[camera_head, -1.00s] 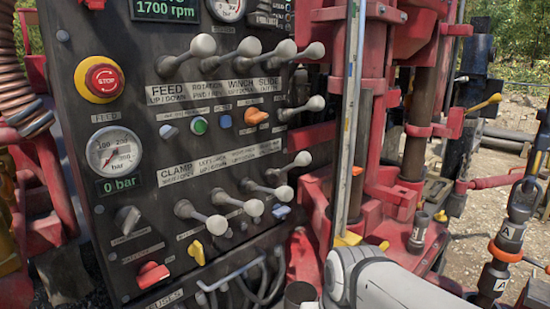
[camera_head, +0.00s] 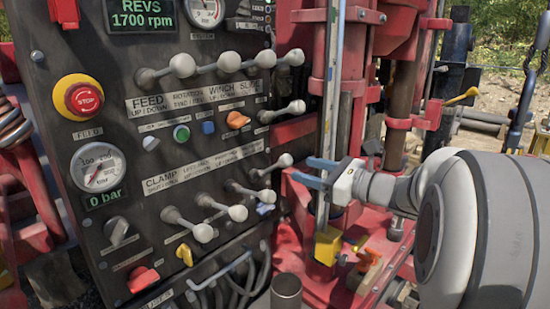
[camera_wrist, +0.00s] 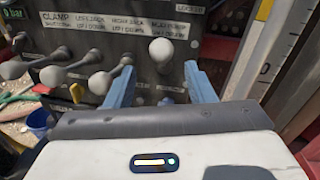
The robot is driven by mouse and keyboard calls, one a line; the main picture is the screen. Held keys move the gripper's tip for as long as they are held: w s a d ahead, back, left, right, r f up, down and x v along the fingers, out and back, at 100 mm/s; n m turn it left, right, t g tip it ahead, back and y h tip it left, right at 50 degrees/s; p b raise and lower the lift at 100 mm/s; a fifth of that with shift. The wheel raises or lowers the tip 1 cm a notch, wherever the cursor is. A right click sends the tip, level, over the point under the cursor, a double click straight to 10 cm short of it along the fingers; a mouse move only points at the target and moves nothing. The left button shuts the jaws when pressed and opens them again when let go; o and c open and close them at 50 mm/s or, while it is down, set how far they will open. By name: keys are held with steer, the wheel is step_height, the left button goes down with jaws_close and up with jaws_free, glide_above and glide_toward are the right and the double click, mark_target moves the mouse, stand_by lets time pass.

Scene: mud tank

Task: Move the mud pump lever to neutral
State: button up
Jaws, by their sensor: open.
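The black control panel (camera_head: 100,200) carries rows of levers with pale round knobs. In the wrist view, the same-looking white knob (camera_wrist: 162,52) shows between and beyond the blue fingertips (camera_wrist: 155,72). I cannot tell whether the fingers touch it.
A separate lever (camera_head: 297,107) sits above, and an upper lever row (camera_head: 183,65) runs higher up. A red emergency stop (camera_head: 84,98) is at left. A red mast with a pale vertical rail (camera_head: 329,120) stands close to the right of my gripper. A yellow block (camera_head: 327,245) is below.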

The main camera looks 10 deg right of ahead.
mark_target(283, 161)
steer(key=p+x, duration=0.1)
steer(key=x, duration=0.6)
steer(key=shift+w+a+r+p, duration=0.1)
steer(key=shift+w+r+p, duration=0.1)
steer(key=shift+w+p, duration=0.15)
jaws_close()
